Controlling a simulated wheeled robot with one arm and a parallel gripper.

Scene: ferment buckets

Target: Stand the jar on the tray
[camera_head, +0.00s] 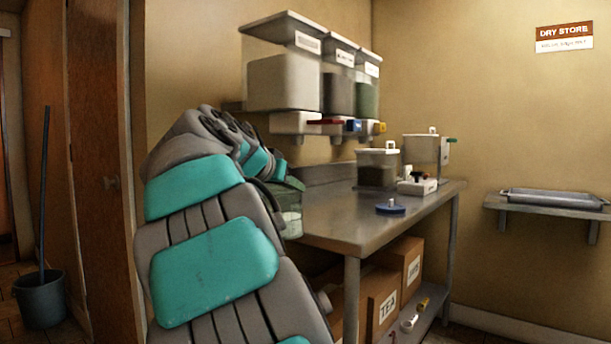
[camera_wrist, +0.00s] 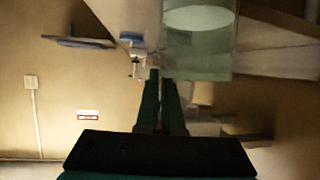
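The metal tray (camera_head: 553,199) lies on a wall shelf at the right in the head view. The wrist view, which looks upside down, shows it on its shelf (camera_wrist: 78,42) at the upper left. A pale green see-through jar (camera_wrist: 205,55) with a whitish oval fills the top middle of the wrist view. What looks like the same jar (camera_head: 291,222) shows partly behind my arm in the head view, by the table's left end. My gripper (camera_wrist: 161,75) has two dark green fingers close together, their tips by the jar's edge. Whether they grip it is unclear.
A steel table (camera_head: 345,225) bears a blue round lid (camera_head: 390,208), a white scale (camera_head: 417,186) and two clear tubs. Dispensers (camera_head: 285,80) hang above. Cardboard boxes (camera_head: 382,300) sit on its lower shelf. A bucket (camera_head: 42,300) stands at far left. Nothing shows on the tray.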

